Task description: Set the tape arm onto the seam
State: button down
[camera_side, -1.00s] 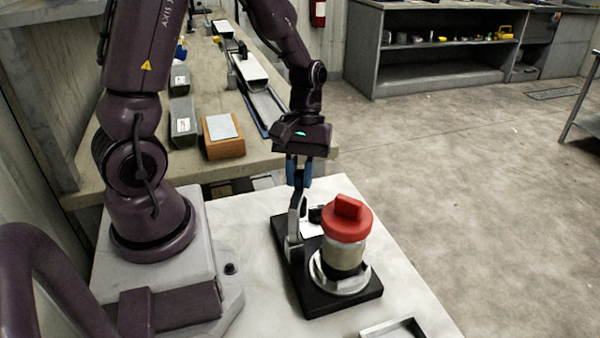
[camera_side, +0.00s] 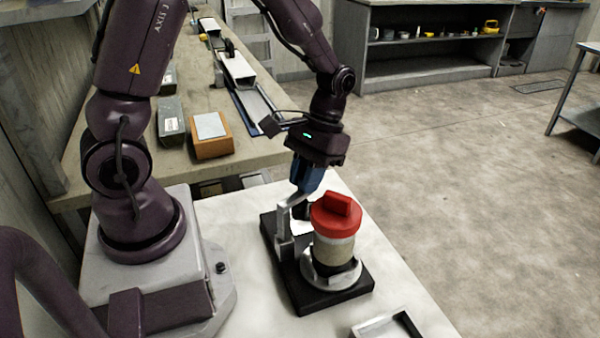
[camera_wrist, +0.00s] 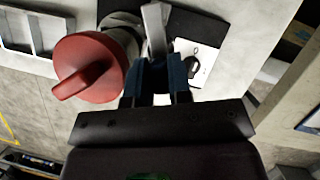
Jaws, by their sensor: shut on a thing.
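The tape arm (camera_side: 284,208) is a pale metal lever standing on a black base (camera_side: 337,300). It also shows in the wrist view (camera_wrist: 155,30). My gripper (camera_side: 307,190), with blue fingers, is shut on its upper end; in the wrist view the fingers (camera_wrist: 160,72) close around it. Beside it a pale core liner (camera_side: 336,254) with a red cap (camera_side: 336,215) stands upright in a round metal holder (camera_side: 331,278) on the base. The seam under the cap cannot be made out clearly. The arm's upper part leans toward the cap; whether they touch is unclear.
A white plate with a black knob (camera_wrist: 194,62) lies on the base. A shallow metal tray (camera_side: 395,328) sits at the white table's front edge. Behind, a bench (camera_side: 190,165) holds an orange-brown block (camera_side: 211,137) and several liners.

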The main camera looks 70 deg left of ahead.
jog(key=shift+w+d+m+y, duration=0.2)
jog(key=shift+d+m+y, duration=0.25)
jog(key=shift+m, duration=0.55)
jog(key=c, duration=1)
grip_release()
jog(key=shift+d, duration=0.1)
jog(key=shift+c, duration=0.2)
